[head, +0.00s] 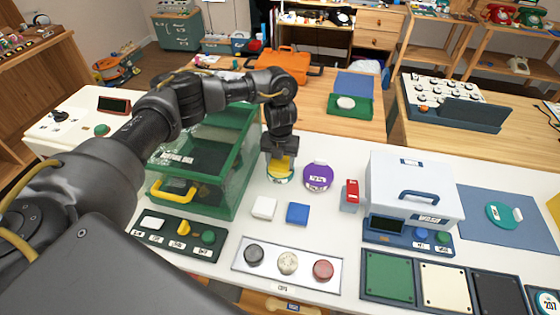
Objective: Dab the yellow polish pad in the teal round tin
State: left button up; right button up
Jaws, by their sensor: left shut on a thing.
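My left gripper (281,153) reaches down over the white table and is shut on the yellow polish pad (280,166). The pad is right at a small round tin (279,179) with a pale label and a greenish rim. The gripper and pad hide much of this tin, and I cannot tell whether the pad touches its inside. A purple round tin (318,178) stands just right of it. A teal round piece (499,215) lies on the blue mat at the right. My right gripper is not in view.
A green see-through box (222,177) stands close left of the gripper. White (264,208) and blue (298,213) blocks lie in front. A red-topped item (351,192) and a white case (412,188) stand to the right. A tray (247,272) with three round pieces is nearer.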

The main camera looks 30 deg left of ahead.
aim_at(280, 161)
pick_arm(q)
jog(key=shift+r+p, duration=3.15)
jog(key=shift+r, duration=0.35)
jog(key=shift+f, duration=0.1)
